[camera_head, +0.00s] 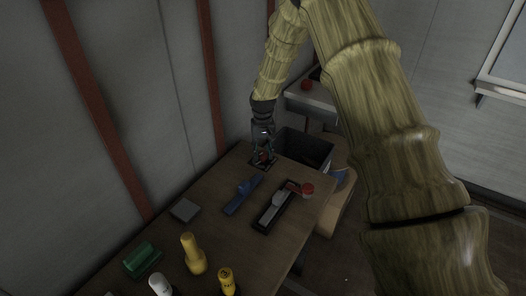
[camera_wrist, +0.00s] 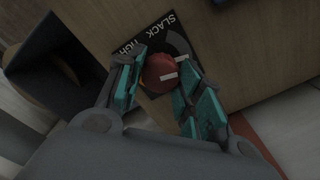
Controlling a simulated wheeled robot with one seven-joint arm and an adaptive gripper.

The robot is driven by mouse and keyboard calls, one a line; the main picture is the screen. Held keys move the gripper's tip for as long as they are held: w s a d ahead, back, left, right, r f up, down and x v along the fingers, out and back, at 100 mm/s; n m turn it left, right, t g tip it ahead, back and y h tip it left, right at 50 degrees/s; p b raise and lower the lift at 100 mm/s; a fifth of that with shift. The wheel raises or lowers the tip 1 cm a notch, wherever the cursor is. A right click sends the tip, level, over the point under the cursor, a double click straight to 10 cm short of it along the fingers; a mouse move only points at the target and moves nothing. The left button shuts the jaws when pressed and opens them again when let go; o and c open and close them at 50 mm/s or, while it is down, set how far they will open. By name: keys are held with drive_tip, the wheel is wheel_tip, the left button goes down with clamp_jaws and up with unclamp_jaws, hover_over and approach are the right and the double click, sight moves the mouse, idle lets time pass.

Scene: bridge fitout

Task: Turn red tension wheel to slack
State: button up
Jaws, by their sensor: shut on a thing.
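The red tension wheel (camera_wrist: 158,72) is a round red knob with a small white mark, between my fingers in the wrist view. Its dark plate (camera_wrist: 181,42) carries the white words SLACK and TIGHT. My gripper (camera_wrist: 156,92) is shut on the wheel, with teal finger pads on either side of it. In the head view, my gripper (camera_head: 263,150) reaches down to the plate (camera_head: 262,164) near the far end of the wooden table. There the wheel is mostly hidden by the fingers. I cannot tell which word the white mark points to.
On the table (camera_head: 215,220) lie a blue tool (camera_head: 242,194), a black tray (camera_head: 264,222) with a grey tool, a red round object (camera_head: 307,189) and a grey block (camera_head: 185,210). Yellow bottles (camera_head: 193,254) stand nearer. A dark bin (camera_head: 304,148) is beyond the table; the wall is close left.

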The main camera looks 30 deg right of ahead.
sight(263, 152)
drive_tip(key=n, duration=1.2)
drive_tip(key=shift+p, duration=0.3)
drive_tip(key=shift+c, duration=0.2)
drive_tip(key=o, duration=1)
drive_tip(key=shift+o, duration=0.2)
drive_tip(key=shift+r, duration=0.15)
wheel_tip(263, 152, up, 12)
